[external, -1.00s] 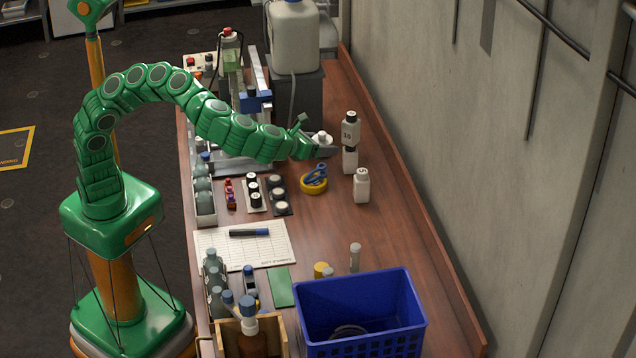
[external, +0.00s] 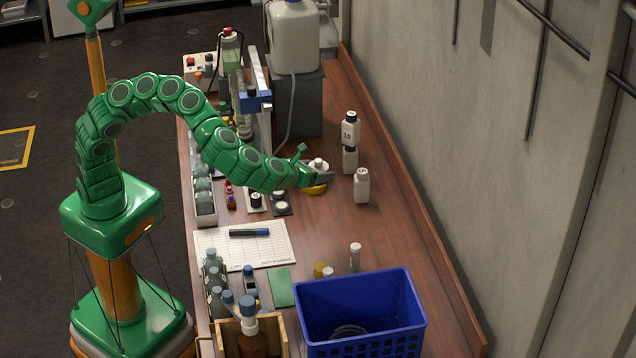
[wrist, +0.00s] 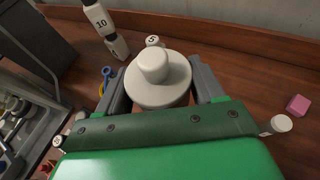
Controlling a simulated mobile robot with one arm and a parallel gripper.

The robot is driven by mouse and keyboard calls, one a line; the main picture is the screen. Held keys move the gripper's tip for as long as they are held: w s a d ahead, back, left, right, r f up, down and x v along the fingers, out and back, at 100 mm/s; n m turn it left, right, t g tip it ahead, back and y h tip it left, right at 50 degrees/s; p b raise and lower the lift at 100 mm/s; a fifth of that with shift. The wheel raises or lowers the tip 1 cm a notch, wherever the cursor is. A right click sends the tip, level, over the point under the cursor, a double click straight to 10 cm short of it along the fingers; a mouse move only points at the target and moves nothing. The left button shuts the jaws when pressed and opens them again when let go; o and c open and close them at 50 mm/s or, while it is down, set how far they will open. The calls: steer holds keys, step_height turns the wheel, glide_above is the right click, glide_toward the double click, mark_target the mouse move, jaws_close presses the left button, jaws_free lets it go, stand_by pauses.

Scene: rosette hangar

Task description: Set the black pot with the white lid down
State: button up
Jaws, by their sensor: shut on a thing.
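The pot's round white lid with its knob (wrist: 155,68) fills the middle of the wrist view, between the two grey fingers of my gripper (wrist: 163,88). The fingers are shut on the pot, one on each side. In the external view the white lid (external: 318,164) shows at the end of my gripper (external: 318,176), over the middle of the bench. The pot's black body is hidden under the lid and behind the fingers. I cannot tell how high its bottom is above the bench.
A yellow tape roll (external: 314,190) is partly hidden beneath my gripper. White bottles, one stacked on another (external: 349,130) and one alone (external: 361,186), stand to the right. A paper sheet (external: 268,247) and blue crate (external: 362,305) lie nearer. Bare wood (external: 395,230) lies right.

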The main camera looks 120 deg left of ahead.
step_height(320, 180, down, 8)
steer(key=r, duration=0.1)
glide_above(362, 235)
steer(key=s, duration=0.2)
steer(key=shift+w+d+f, duration=0.15)
steer(key=shift+d+f, duration=0.05)
steer(key=shift+f, duration=2)
steer(key=shift+w+d+f, duration=0.1)
steer(key=shift+d+f, duration=0.05)
steer(key=shift+f, duration=2.05)
steer(key=shift+w+a+f, duration=0.2)
steer(key=shift+w+f, duration=0.15)
steer(key=shift+w, duration=0.1)
steer(key=shift+w+a+f, duration=0.15)
steer(key=shift+w+f, duration=0.1)
steer(key=shift+f, duration=1.8)
steer(key=shift+f, duration=0.1)
steer(key=o, duration=1)
steer(key=shift+o, duration=0.2)
